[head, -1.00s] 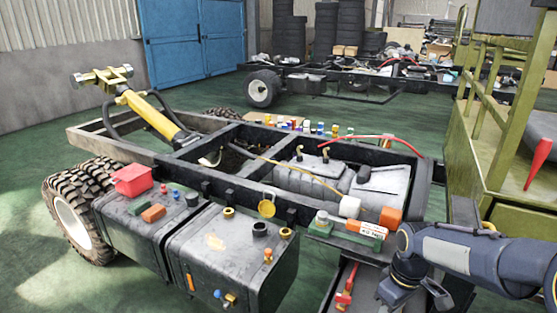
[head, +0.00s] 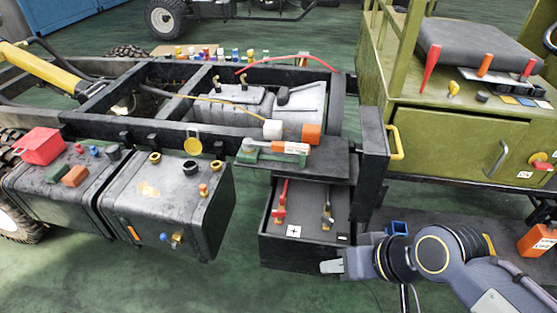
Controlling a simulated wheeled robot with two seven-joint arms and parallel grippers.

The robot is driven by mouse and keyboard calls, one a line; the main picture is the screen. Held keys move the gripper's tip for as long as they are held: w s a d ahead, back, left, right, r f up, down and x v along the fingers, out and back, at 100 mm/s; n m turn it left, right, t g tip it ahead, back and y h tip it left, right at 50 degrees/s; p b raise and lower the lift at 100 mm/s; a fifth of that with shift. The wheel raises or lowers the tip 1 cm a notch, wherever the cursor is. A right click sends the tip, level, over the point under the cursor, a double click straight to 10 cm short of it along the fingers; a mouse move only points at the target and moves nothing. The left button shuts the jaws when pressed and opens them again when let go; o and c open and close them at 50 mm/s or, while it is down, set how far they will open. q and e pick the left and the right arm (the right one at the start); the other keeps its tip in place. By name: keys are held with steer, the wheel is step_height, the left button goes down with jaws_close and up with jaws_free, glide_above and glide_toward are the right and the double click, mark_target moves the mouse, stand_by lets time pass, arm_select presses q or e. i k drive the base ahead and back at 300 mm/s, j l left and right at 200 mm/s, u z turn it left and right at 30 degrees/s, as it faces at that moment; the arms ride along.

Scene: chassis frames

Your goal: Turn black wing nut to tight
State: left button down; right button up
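The dark one appears to carry the black wing nut, too small to make out clearly. My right gripper (head: 328,267) is low beside the box's front right corner, pointing left, apart from both fittings. Its finger gap cannot be made out. My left gripper is out of view.
A dark shelf (head: 325,160) with a green and orange tool (head: 272,149) overhangs the box's back. Black tanks (head: 165,205) stand to the left. An olive cabinet (head: 455,140) stands to the right. The green floor in front is clear.

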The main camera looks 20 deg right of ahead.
mark_target(328, 222)
steer(key=i+j+z, duration=0.4)
steer(key=j+z, duration=0.15)
steer(key=i+j+z, duration=0.1)
steer(key=j+z, duration=0.15)
steer(key=i+j+z, duration=0.1)
steer(key=j+z, duration=0.15)
steer(key=j, duration=0.25)
steer(key=i+l, duration=0.4)
